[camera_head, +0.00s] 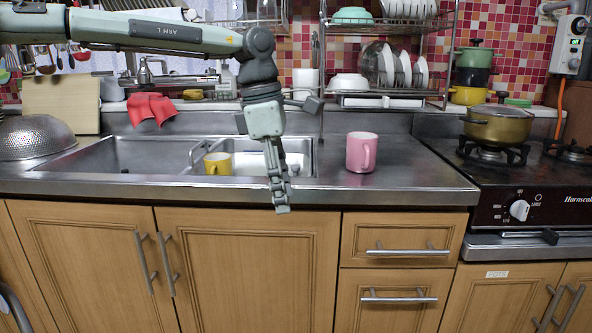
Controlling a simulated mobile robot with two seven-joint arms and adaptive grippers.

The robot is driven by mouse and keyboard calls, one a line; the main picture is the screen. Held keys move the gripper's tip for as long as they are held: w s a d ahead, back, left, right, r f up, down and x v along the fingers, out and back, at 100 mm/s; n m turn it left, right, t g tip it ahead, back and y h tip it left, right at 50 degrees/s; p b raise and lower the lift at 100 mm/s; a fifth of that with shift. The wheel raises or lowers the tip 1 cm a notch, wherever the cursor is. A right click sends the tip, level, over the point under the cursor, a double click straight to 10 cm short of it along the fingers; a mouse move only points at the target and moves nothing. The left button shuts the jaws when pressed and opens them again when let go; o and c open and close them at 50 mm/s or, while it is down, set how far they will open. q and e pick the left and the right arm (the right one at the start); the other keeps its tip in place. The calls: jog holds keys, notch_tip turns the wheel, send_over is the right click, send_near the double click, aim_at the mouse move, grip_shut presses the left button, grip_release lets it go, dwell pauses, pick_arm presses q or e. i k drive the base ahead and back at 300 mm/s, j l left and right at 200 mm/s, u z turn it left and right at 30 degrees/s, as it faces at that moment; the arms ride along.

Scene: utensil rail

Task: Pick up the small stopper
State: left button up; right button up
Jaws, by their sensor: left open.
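My left gripper (279,193) hangs pointing down at the front edge of the counter, in front of the sink's right end. Its fingers show nearly edge-on, with nothing visible between them. I cannot make out the small stopper for certain. A tiny dark spot lies in the left part of the steel sink (150,153), too small to identify, well to the left of the gripper. My right gripper is out of view.
A yellow mug (217,164) stands in the sink, and a pink mug (361,152) stands on the counter right of my gripper. A colander (38,138) sits at the left. A pot (497,127) stands on the stove. The counter around the pink mug is clear.

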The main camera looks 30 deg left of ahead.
aim_at(295, 168)
jog(key=i+j, duration=0.9)
